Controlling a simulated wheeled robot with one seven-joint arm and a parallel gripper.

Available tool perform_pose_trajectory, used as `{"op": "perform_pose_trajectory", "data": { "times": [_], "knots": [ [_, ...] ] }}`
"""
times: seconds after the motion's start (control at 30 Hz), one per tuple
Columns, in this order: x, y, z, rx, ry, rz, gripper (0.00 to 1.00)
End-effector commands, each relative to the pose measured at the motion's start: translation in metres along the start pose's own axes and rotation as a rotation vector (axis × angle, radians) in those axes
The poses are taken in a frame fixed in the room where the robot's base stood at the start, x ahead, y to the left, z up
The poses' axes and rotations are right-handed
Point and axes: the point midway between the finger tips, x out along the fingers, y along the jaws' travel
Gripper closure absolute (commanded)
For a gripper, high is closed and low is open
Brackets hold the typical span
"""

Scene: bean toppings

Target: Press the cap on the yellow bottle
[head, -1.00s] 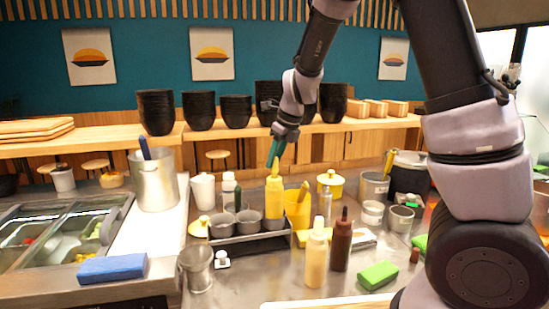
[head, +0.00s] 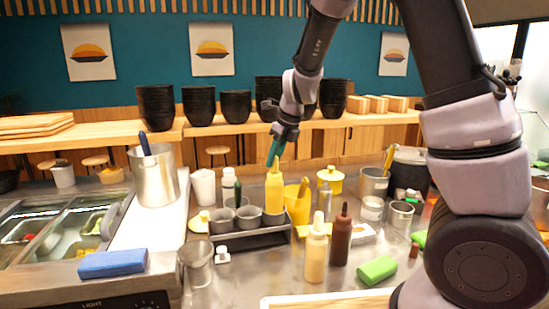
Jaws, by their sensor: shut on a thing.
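The yellow bottle (head: 274,195) stands upright in the middle of the counter, at the metal cup rack. A yellow pointed cap (head: 275,167) shows at its top. My gripper (head: 273,159), with green fingers, points down at the cap from just above the bottle. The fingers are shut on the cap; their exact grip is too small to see. The cap looks in line with the bottle neck, but I cannot tell whether it is fully seated.
The rack (head: 250,238) holds several grey cups. A yellow container (head: 298,205) is right of the bottle. A cream bottle (head: 315,250) and a brown bottle (head: 341,238) stand in front. A blue sponge (head: 112,264) and a green sponge (head: 377,270) lie on the counter.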

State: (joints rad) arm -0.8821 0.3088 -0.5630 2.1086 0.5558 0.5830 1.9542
Motion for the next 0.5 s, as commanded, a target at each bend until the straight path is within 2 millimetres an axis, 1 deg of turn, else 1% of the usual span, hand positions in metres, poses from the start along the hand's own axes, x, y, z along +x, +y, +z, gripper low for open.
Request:
{"op": "perform_pose_trajectory", "data": {
  "times": [0.3, 0.33, 0.4, 0.5],
  "knots": [
    [0.0027, -0.0002, -0.0015, 0.000, 0.001, 0.000, 0.99],
    [0.0026, -0.0002, -0.0014, 0.000, 0.000, 0.000, 0.60],
    [0.0026, -0.0001, -0.0014, 0.000, 0.000, 0.000, 0.37],
    [0.0026, -0.0001, -0.0013, 0.000, 0.000, 0.000, 0.37]
  ]
}}
